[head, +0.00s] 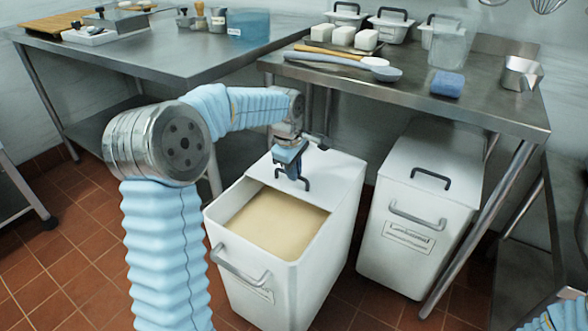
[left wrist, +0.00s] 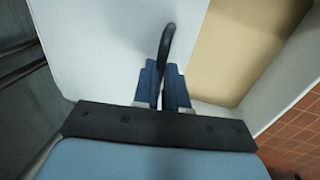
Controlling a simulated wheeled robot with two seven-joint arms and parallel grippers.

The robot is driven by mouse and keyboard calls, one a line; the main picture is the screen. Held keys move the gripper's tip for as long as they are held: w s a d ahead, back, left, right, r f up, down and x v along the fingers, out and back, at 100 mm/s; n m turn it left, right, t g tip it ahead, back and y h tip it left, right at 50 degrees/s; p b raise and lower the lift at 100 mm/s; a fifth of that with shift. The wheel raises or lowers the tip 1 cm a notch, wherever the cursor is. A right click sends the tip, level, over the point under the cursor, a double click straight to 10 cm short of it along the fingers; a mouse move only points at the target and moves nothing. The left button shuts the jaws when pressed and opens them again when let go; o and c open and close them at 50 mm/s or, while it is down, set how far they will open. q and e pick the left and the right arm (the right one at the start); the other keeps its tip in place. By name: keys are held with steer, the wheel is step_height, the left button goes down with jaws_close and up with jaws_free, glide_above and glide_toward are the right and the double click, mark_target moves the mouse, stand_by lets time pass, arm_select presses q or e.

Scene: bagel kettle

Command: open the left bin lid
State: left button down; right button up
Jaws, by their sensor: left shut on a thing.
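The left bin (head: 326,262) is a white box with a grey front handle. Its white lid (head: 335,170) covers only the rear part, and beige contents (head: 275,222) show in the open front part. My left gripper (head: 292,168) is over the lid and shut on its dark handle (head: 305,183). In the left wrist view the blue fingers (left wrist: 163,78) close around the handle (left wrist: 167,42), with the lid (left wrist: 100,45) to the left and the beige contents (left wrist: 245,45) to the right. My right gripper is out of view.
A second white bin (head: 415,240) with its lid closed stands to the right. Another table (head: 180,55) stands at left.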

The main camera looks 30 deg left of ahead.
arm_select(q)
steer(key=c, duration=1.2)
jaws_free()
steer(key=shift+o, duration=0.2)
step_height(320, 180, up, 14)
steer(key=s, duration=0.2)
steer(key=shift+s+a+f+p, duration=0.15)
steer(key=shift+s+f+p, duration=0.05)
steer(key=shift+s+p, duration=0.2)
